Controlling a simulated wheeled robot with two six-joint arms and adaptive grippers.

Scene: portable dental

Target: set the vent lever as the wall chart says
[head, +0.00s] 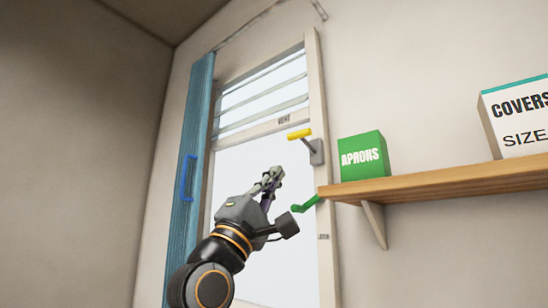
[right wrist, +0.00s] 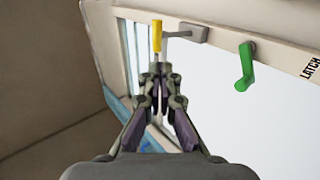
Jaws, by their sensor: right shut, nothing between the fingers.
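The yellow handle also shows in the right wrist view (right wrist: 157,36). My right gripper (head: 273,174) is shut and empty, below and left of the lever in the head view. In the right wrist view its fingertips (right wrist: 159,72) are in line with the handle; I cannot tell whether they touch it. The wall chart is not in view. My left gripper is not in view.
A green handle (head: 305,205) sits lower on the frame, by a "LATCH" label (right wrist: 311,70). A wooden shelf (head: 450,184) with a green aprons box (head: 362,158) and a white covers box (head: 518,118) stands right. A blue folded curtain (head: 190,180) is left.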

